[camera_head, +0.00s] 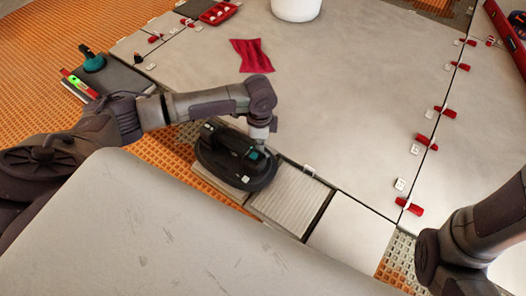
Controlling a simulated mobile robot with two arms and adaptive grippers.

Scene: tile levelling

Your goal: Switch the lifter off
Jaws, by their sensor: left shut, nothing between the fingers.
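The lifter (236,158) is a black oval device with a raised handle and a small teal part at its right end. It rests on a light tile (212,179) left of centre. My left gripper (262,143) comes down over the lifter's right end, close to the teal part. Its fingers are shut and empty; whether they touch the lifter is too small to tell. My right arm shows at the lower right edge, but its fingers are not visible.
A ribbed grey tile (290,199) lies right of the lifter. Large grey tiles with red wedges (409,206) and white clips fill the middle and right. A red cloth (252,55), a white bucket (296,8) and a red tray (219,12) stand farther back. Orange matting (40,40) lies left.

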